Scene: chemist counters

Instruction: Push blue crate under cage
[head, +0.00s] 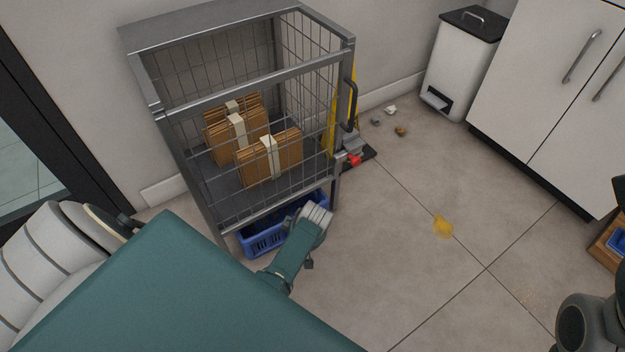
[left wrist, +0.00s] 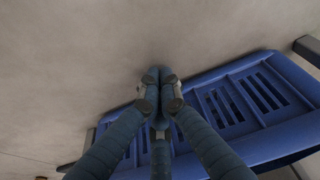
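The blue crate (head: 265,240) lies on the floor at the foot of the wire cage (head: 168,150). Its back part is hidden beneath the cage's raised bottom, and its front side shows below the cage's front edge. My left gripper (head: 317,214) is low at the right part of the crate's front and covers some of it. In the left wrist view, the gripper (left wrist: 160,78) has its fingertips together with nothing between them. The slotted blue crate (left wrist: 235,85) is right beside and behind the fingers; I cannot tell whether they touch.
Brown cardboard bundles (head: 270,158) stand inside the cage. Small litter (head: 400,131) and a yellow spill (head: 443,226) lie on the floor. A white bin (head: 458,70) and cabinets (head: 545,80) stand at right. The middle floor is mostly free.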

